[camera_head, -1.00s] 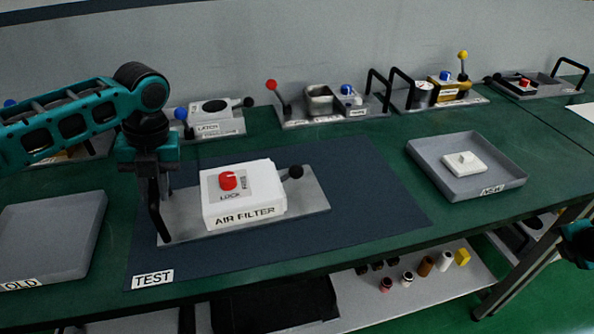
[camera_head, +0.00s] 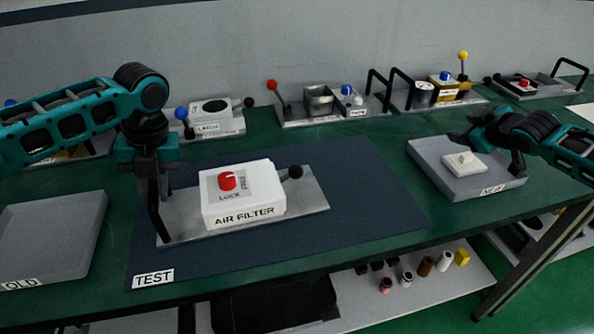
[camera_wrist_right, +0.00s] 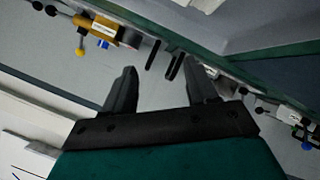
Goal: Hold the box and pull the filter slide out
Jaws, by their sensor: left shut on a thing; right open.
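The white air filter box (camera_head: 240,194) sits on a grey metal plate (camera_head: 312,192) on the dark test mat. A red knob (camera_head: 228,181) is on its top beside the words LOCK and FREE; I cannot tell its setting. A black ball knob (camera_head: 295,171) sticks out on the box's right side; the filter slide itself is hidden. My left gripper (camera_head: 153,175) is shut on the upright black handle (camera_head: 158,218) at the plate's left end. My right gripper (camera_head: 462,138) is above the NEW tray, well right of the box. It is open and empty in the right wrist view (camera_wrist_right: 162,88).
The NEW tray (camera_head: 470,187) holds a white filter piece (camera_head: 464,163). The OLD tray (camera_head: 50,235) at the left is empty. Devices with levers and black handles (camera_head: 374,93) line the back. The mat (camera_head: 375,200) right of the box is clear.

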